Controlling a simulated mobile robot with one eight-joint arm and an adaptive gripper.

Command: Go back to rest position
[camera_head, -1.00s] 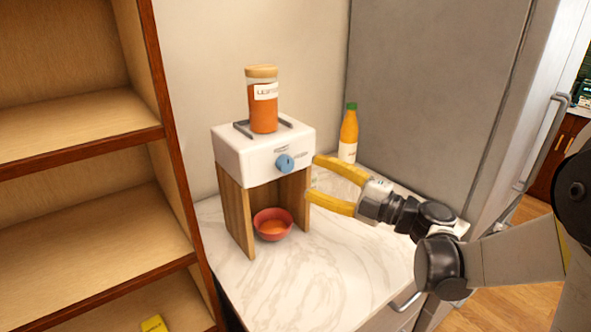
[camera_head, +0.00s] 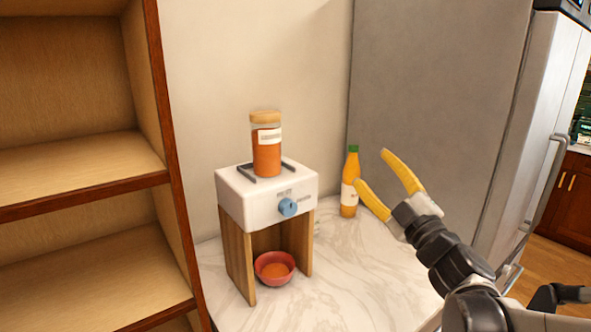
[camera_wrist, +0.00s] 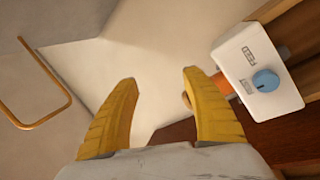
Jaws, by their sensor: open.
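My gripper (camera_head: 372,176) has yellow fingers, spread apart with nothing between them. In the head view it is raised above the right part of the counter, to the right of the white dispenser (camera_head: 236,192) and apart from it. In the wrist view my gripper (camera_wrist: 160,84) is also open and empty. The dispenser, with its blue knob (camera_wrist: 265,81), is at the upper right there.
A jar of orange contents (camera_head: 267,155) stands on the dispenser. A red bowl (camera_head: 274,278) with orange contents sits beneath it. An orange bottle (camera_head: 349,185) stands behind my gripper. A wooden shelf (camera_head: 85,194) is at left, a grey fridge (camera_head: 440,90) at right.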

